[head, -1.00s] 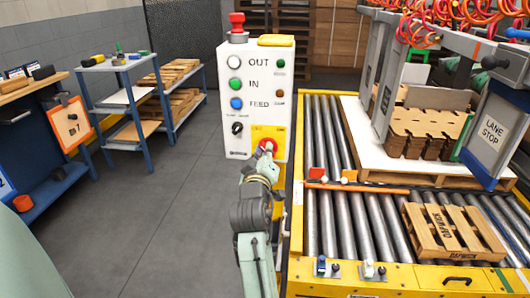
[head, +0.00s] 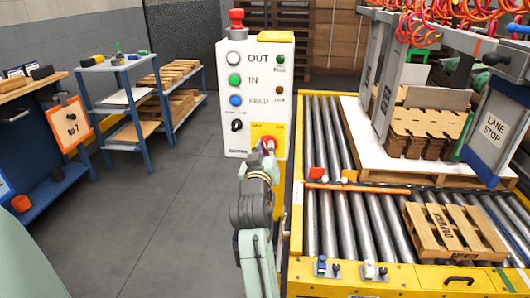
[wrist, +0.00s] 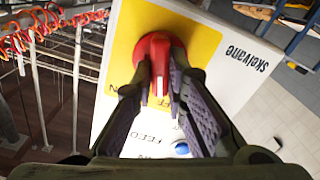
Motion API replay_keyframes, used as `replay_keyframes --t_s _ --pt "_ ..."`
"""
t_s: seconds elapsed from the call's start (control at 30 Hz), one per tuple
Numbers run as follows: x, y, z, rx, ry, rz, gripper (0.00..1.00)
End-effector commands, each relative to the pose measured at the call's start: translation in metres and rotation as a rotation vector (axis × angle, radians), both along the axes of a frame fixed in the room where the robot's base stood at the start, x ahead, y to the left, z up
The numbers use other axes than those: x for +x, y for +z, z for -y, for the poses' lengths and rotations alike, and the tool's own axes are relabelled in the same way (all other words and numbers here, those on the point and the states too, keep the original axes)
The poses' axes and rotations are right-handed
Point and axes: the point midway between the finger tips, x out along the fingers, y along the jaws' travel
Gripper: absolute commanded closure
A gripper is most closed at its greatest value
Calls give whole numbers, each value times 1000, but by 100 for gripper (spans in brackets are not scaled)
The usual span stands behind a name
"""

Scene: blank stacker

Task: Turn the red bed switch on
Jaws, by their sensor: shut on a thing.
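The red bed switch (head: 268,143) is a round red knob with a raised grip bar on a yellow plate (head: 281,129), low on the white control box. In the wrist view the red knob (wrist: 153,48) is large, and its grip bar (wrist: 160,80) runs between the two dark fingers. My gripper (wrist: 160,88) is shut on this bar, with one finger on each side. In the head view my gripper (head: 263,153) reaches up to the knob from below and hides part of it. The plate's lettering is partly hidden.
The white control box (head: 243,105) also carries several buttons, a black selector (head: 237,125) and a red emergency knob (head: 236,20) on top. A roller conveyor (head: 330,215) with a wooden pallet (head: 450,231) lies to the right. Clear floor (head: 165,220) lies left.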

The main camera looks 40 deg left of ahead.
Motion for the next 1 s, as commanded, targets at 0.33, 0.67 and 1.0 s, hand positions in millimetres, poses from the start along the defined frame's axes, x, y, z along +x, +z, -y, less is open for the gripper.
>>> replay_keyframes --t_s 0.33,0.67,1.0 --pt "1 -1 2 283 -1 -172 100" --pt "2 -2 3 549 1 -336 100" --pt "2 -2 4 796 1 -487 100"
